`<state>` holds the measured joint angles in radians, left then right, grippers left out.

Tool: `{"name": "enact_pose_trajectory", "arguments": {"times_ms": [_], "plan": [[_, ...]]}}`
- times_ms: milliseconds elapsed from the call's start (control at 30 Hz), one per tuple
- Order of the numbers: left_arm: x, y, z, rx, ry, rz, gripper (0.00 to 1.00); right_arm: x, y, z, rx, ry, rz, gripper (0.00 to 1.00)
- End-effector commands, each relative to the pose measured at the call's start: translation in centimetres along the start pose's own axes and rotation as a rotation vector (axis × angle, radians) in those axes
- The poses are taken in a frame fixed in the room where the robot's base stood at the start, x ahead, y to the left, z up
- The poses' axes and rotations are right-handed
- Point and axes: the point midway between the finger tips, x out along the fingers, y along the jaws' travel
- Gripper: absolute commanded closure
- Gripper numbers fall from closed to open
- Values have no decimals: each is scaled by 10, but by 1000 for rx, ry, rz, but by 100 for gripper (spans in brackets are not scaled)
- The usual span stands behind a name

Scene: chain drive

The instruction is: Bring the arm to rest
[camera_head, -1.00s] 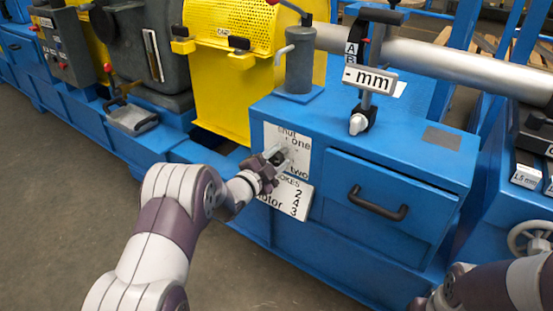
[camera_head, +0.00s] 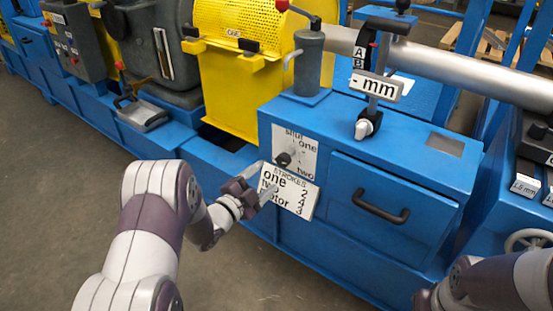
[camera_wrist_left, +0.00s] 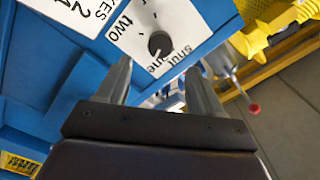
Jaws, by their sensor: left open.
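My left gripper (camera_head: 263,181) is open and empty, in front of the blue cabinet (camera_head: 400,160). In the head view its fingers overlap the white strokes plate (camera_head: 298,195). A round dark knob (camera_head: 283,159) sits on the white dial plate (camera_head: 296,143) marked shut, one and two, just above the gripper. In the left wrist view the knob (camera_wrist_left: 158,45) shows beyond the open fingers (camera_wrist_left: 158,78), with a gap between them and it. The knob's exact setting is too small to tell. My right arm (camera_head: 500,285) shows at the lower right; its gripper is out of view.
A drawer with a dark handle (camera_head: 380,206) is right of the plates. A gauge post with a mm sign (camera_head: 375,85) and a grey cylinder (camera_head: 308,65) stand on the cabinet top. A yellow guard (camera_head: 235,95) is behind. Open floor (camera_head: 60,180) lies at left.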

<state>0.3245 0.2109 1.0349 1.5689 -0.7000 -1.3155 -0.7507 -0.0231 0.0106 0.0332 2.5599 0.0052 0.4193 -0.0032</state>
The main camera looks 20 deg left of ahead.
Motion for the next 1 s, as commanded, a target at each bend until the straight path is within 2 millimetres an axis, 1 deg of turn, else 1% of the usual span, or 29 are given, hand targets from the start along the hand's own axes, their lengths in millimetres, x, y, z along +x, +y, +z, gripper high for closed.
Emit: {"name": "enact_pose_trajectory", "arguments": {"times_ms": [33, 100, 200, 667, 733, 767, 833, 867, 900, 933, 967, 1000], "plan": [[-10, -4, -2, 0, -2, -1, 33, -7, 0, -1, 0, 0, 0, 57], [-20, -2, -1, -1, -2, 0, 33, -9, 0, -1, 0, 0, 0, 57], [-27, -1, 0, 1, 0, 0, 33, -10, 0, -1, 0, 0, 0, 57], [-28, 1, 0, -2, 1, 0, 33, -10, 0, -1, 0, 0, 0, 57], [-28, 6, 6, -45, -29, 26, 33, -10, 0, -1, 0, 0, 0, 57], [-29, 12, 14, -76, -70, 51, 33, -10, 0, -1, 0, 0, 0, 57], [-42, 37, 44, -201, -249, 139, 33, -10, 0, -1, 0, 0, 0, 57], [-53, 48, 60, -276, -364, 180, 33, -10, 0, -1, 0, 0, 0, 57], [-70, 56, 75, -381, -533, 226, 33, -11, 0, -1, 0, 0, 0, 57], [-85, 61, 80, -463, -661, 257, 33, -14, 0, -2, 0, -1, 0, 57], [-102, 65, 81, -541, -786, 283, 33, -16, 0, -2, 0, -1, 0, 57], [-123, 68, 75, -638, -939, 310, 33, -20, 0, -2, 0, 0, 0, 57]]}}
